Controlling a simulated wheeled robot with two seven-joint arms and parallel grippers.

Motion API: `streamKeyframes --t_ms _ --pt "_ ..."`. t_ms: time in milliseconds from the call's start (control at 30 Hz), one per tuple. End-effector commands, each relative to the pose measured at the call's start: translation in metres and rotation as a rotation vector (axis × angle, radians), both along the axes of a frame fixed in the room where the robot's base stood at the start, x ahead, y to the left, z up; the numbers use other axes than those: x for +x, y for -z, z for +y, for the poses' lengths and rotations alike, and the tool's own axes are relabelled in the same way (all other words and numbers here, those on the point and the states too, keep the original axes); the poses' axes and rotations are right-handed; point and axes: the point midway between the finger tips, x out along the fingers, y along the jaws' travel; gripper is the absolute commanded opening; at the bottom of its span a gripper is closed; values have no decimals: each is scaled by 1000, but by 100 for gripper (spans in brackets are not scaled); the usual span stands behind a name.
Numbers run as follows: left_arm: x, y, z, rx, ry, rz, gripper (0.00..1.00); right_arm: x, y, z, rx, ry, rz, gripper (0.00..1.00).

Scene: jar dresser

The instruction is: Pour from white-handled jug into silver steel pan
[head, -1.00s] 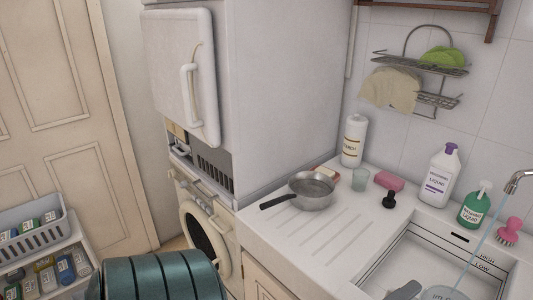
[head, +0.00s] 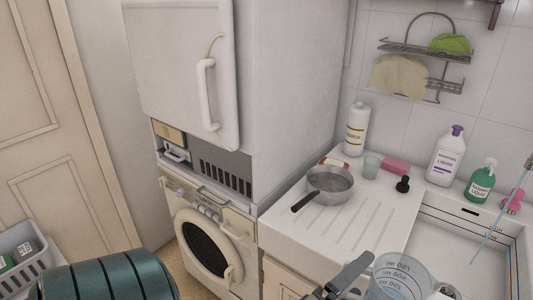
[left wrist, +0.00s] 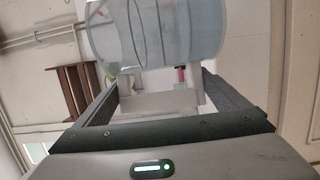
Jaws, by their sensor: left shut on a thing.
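The clear measuring jug (head: 398,278) with printed scale marks is at the bottom of the head view, near the sink's left front side. My left gripper (head: 350,276) is beside it, shut on its handle. In the left wrist view the white handle (left wrist: 160,103) lies between my two fingers, with the jug's clear body (left wrist: 165,35) beyond. How full the jug is cannot be told. The silver steel pan (head: 332,182) stands upright on the draining board, its dark handle pointing left and forward. The pan is farther back and left of the jug, apart from it. My right gripper is out of view.
The draining board (head: 345,225) is clear in front of the pan. A glass (head: 371,166), pink sponge (head: 396,165) and black stopper (head: 403,185) stand right of the pan. Bottles (head: 446,157) line the wall. Water runs from the tap (head: 529,163) into the sink.

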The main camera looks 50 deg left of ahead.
Motion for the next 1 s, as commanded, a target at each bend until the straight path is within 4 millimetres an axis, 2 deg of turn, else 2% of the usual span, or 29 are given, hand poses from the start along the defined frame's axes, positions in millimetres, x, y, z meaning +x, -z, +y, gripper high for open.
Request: streamKeyframes --t_ms 267,300,367,567,667,767,867,1000 --pt "0 -1 0 -1 0 -3 31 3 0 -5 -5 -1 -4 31" --pt "0 -1 0 -1 0 -3 31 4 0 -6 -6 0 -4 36" --pt "1 -2 1 -1 -1 -3 31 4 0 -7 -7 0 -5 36" --pt "12 -9 14 -1 -47 -5 31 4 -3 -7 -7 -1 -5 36" --pt "24 -19 30 -4 -104 -7 31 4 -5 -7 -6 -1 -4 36" --pt "41 -31 56 -5 -191 -8 31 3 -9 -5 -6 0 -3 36" --pt "58 -46 91 -8 -303 -8 31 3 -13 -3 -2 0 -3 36" --pt "77 -68 150 -9 -495 -5 31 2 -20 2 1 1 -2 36"
